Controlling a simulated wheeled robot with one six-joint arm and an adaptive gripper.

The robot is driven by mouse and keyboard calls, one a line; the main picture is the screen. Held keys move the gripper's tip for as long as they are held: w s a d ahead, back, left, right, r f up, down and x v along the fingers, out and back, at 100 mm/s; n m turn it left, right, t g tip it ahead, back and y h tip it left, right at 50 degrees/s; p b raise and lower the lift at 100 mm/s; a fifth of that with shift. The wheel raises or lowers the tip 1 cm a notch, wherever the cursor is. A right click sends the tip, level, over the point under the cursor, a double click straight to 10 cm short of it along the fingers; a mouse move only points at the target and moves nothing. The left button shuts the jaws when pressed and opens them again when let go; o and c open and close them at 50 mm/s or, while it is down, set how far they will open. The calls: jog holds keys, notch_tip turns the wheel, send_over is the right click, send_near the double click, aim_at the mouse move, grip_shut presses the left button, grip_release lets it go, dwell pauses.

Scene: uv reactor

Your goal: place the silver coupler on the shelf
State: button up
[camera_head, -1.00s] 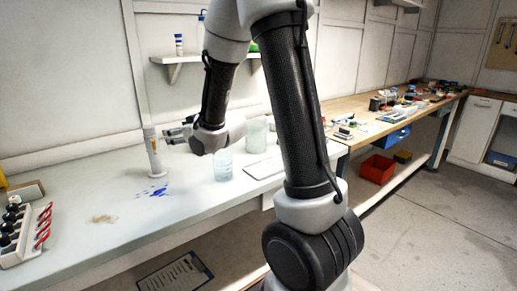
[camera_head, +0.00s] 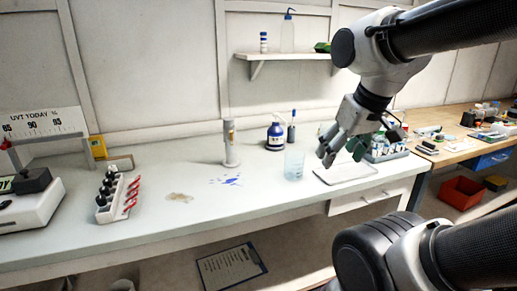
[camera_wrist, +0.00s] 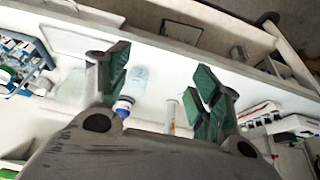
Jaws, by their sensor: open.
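A slim grey upright cylinder (camera_head: 229,148), which looks like the silver coupler though I cannot be sure, stands on the pale bench left of the blue-labelled bottle. It also shows in the wrist view (camera_wrist: 171,116). The wall shelf (camera_head: 285,56) is above and behind it. My gripper (camera_head: 343,150) is open and empty, pointing down over the right part of the bench, well right of the cylinder. Its green finger pads stand apart in the wrist view (camera_wrist: 163,78).
A glass beaker (camera_head: 294,165) and a blue-labelled bottle (camera_head: 275,135) stand between cylinder and gripper. A white tray (camera_head: 345,172) lies below the gripper. The shelf carries a small bottle (camera_head: 263,42), a wash bottle (camera_head: 288,34) and a green item (camera_head: 322,47).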

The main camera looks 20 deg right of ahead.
jog(key=w+f+n+t, duration=0.1)
jog(key=w+t, duration=0.3)
jog(key=w, duration=1.2)
jog(key=n+t+y, duration=0.3)
jog(key=t+y, duration=0.3)
jog(key=t, duration=0.1)
send_near(233, 128)
jog(key=w, duration=0.4)
jog(key=shift+w+a+f+t, duration=0.1)
jog(key=shift+a+f+t, duration=0.2)
jog(key=shift+a+f, duration=0.2)
jog(key=shift+w+a+y, duration=0.15)
jog(key=shift+a+y, duration=0.1)
jog(key=shift+y, duration=0.15)
jog(key=x, duration=0.7)
jog(key=shift+w+a, duration=0.2)
jog(key=shift+r, duration=0.1)
jog(key=shift+c, duration=0.5)
